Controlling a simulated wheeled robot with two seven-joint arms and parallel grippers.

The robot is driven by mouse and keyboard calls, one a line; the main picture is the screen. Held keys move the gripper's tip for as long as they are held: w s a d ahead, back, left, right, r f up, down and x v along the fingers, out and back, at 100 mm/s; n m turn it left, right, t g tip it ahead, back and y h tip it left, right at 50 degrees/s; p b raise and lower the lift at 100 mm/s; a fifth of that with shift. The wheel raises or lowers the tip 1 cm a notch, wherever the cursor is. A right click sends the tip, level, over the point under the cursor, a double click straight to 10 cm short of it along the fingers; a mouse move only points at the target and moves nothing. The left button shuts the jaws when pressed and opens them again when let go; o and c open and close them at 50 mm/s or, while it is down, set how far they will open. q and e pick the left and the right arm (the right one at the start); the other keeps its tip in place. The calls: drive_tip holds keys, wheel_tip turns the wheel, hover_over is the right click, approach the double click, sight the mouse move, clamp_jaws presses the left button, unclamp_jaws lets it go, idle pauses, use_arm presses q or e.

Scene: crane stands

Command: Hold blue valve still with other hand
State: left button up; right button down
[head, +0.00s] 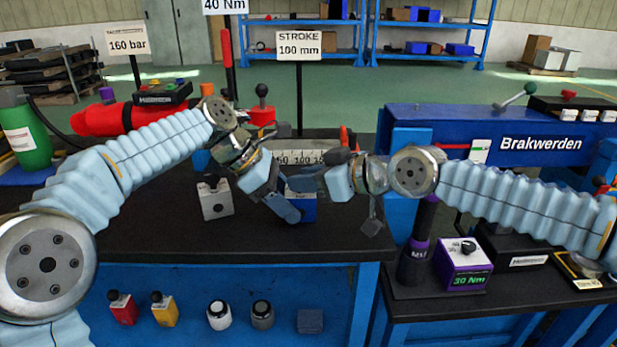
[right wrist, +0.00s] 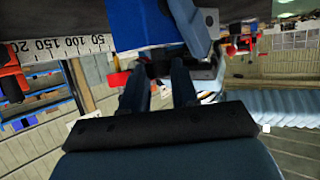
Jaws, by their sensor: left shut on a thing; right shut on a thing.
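The blue valve (head: 306,208) is a small blue block on the black bench top, mostly covered by my grippers in the head view. My left gripper (head: 281,205) is shut on it from its left side, low down. My right gripper (head: 306,182) comes in from the right at the valve's top and is shut. What its fingers pinch is hidden in the head view. In the right wrist view its two dark fingers (right wrist: 160,80) reach to a dark part beside a blue surface; the exact contact is unclear.
A grey valve block (head: 214,200) with a black knob stands left of the blue valve. A scale strip (head: 297,157) is behind it. A purple box (head: 464,268) and dark cylinder (head: 415,262) stand on the right bench. The bench top's front strip (head: 200,246) is clear.

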drive_tip(key=shift+s+a+m+t+h, duration=0.15)
drive_tip(key=shift+m+t+h, duration=0.45)
drive_tip(key=shift+m+t, duration=0.2)
use_arm(q)
drive_tip(key=shift+d, duration=0.1)
use_arm(e)
drive_tip(key=c, duration=0.9)
unclamp_jaws()
drive_tip(key=shift+o, duration=0.2)
drive_tip(key=shift+d, duration=0.25)
drive_tip(key=v, duration=1.1)
drive_tip(key=shift+s+r, duration=0.15)
drive_tip(key=shift+s, duration=0.25)
drive_tip(key=shift+d, duration=0.1)
